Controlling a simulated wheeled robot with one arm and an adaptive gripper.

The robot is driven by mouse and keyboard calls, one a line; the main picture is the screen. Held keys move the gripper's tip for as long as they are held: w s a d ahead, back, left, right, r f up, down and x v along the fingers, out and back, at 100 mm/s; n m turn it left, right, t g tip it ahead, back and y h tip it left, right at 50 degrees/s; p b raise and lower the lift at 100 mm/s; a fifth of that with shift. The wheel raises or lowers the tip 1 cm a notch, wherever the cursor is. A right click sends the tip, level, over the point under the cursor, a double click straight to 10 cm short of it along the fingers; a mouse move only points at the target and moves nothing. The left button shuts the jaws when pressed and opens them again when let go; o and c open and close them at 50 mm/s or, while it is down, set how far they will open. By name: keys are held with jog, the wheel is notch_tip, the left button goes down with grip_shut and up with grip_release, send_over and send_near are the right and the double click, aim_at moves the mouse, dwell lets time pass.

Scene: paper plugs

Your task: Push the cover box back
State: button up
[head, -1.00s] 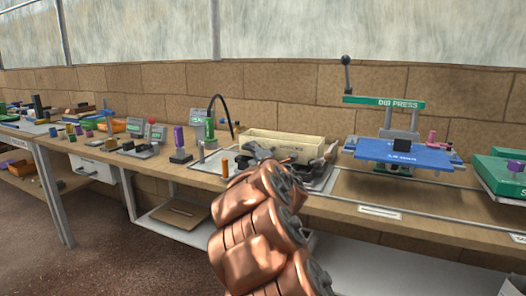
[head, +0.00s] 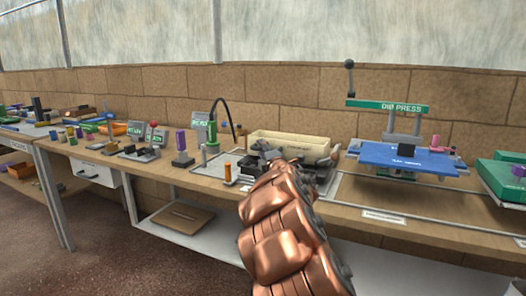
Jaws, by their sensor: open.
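The cover box (head: 290,143), a long cream box with faint lettering on its front, stands on the workbench near the wall. My gripper (head: 277,160) is at the front of the box, left of its middle. The grey fingers are small and partly hidden by my copper-coloured arm. It is open, and I see nothing between the fingers. I cannot tell whether it touches the box. My arm also hides the lower right part of the box front.
A green-topped press with a blue plate (head: 408,156) stands to the right. An orange peg (head: 228,171), a purple-topped post (head: 181,146) and a green device with a curved black hose (head: 212,134) stand to the left. A green case (head: 503,178) is at the far right.

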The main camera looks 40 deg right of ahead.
jog(key=shift+s, duration=0.1)
jog(key=v, duration=1.1)
jog(key=shift+s+a+f, duration=0.1)
jog(key=shift+s+a, duration=0.05)
jog(key=shift+s, duration=0.2)
jog(key=shift+a, duration=0.1)
